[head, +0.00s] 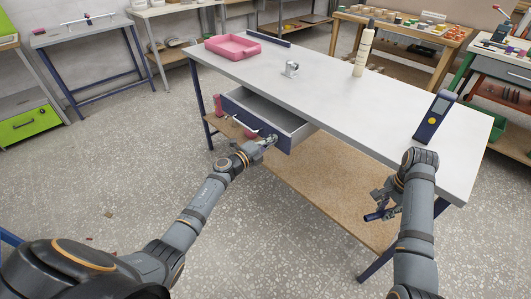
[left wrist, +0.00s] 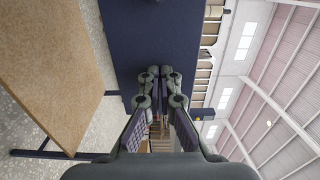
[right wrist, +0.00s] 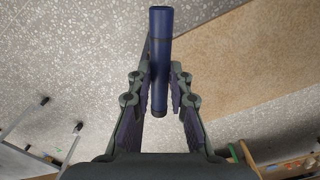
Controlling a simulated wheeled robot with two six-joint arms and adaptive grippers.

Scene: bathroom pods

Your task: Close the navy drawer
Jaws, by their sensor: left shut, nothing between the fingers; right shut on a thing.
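The navy drawer (head: 243,117) is pulled out from under the grey table top, and its grey inside shows. A pale handle (head: 243,126) is on its front. My left gripper (head: 269,141) is shut and empty at the right end of the drawer front. In the left wrist view, the fingertips (left wrist: 160,72) point at the navy front panel (left wrist: 152,35), very close; I cannot tell if they touch. My right gripper (head: 378,208) is below the table's right front edge, shut on a dark blue tube (right wrist: 160,40), which also shows in the head view (head: 375,215).
On the table top (head: 330,95) are a pink tray (head: 232,48), a small metal object (head: 291,69), a cream bottle (head: 363,52) and a dark blue device with a yellow button (head: 435,115). A wooden lower shelf (head: 320,185) lies under the drawer. Speckled floor is free in front.

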